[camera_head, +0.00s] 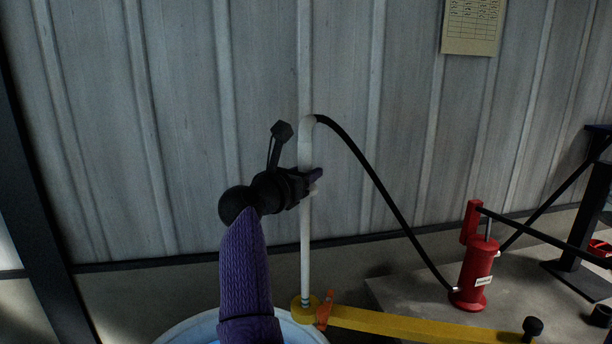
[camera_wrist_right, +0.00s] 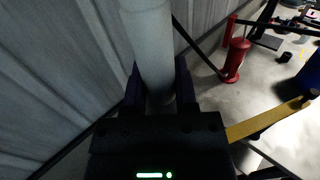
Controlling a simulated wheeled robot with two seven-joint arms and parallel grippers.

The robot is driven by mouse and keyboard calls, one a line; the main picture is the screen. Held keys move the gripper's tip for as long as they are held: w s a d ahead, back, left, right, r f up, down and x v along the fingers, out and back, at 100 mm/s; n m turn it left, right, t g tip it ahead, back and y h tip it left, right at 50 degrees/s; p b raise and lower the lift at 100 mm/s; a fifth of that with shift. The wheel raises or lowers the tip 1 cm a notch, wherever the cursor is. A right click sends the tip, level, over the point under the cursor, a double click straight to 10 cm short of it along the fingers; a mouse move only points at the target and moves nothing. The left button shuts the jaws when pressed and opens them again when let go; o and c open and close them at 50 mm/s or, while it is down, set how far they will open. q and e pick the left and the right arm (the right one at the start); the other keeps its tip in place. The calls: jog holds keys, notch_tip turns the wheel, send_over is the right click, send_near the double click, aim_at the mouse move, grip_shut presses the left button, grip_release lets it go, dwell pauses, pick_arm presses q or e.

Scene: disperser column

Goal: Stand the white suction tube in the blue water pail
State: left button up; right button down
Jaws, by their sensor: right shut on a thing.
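The white suction tube (camera_head: 306,240) stands upright in the head view, its bent top joined to a black hose (camera_head: 375,180). My right gripper (camera_head: 308,186) is shut on its upper part. In the right wrist view the tube (camera_wrist_right: 150,45) lies between the two fingers of that gripper (camera_wrist_right: 160,95). The tube's lower end meets a yellow ring (camera_head: 300,312) at the end of a yellow bar; whether it passes through is unclear. The pail (camera_head: 190,331) shows only its pale rim and a little blue at the bottom edge, partly behind my arm. My left gripper is out of view.
The yellow bar (camera_head: 420,327) runs right from the ring, with an orange clip (camera_head: 324,310) beside it. The hose leads to a red pump (camera_head: 474,275) on the floor slab. A corrugated wall (camera_head: 180,120) stands close behind. A black stand (camera_head: 580,210) is at the right.

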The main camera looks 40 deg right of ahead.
aim_at(301, 145)
notch_tip(301, 145, up, 6)
jog(key=p, duration=0.3)
jog(key=shift+p, duration=0.3)
jog(key=shift+f, duration=0.1)
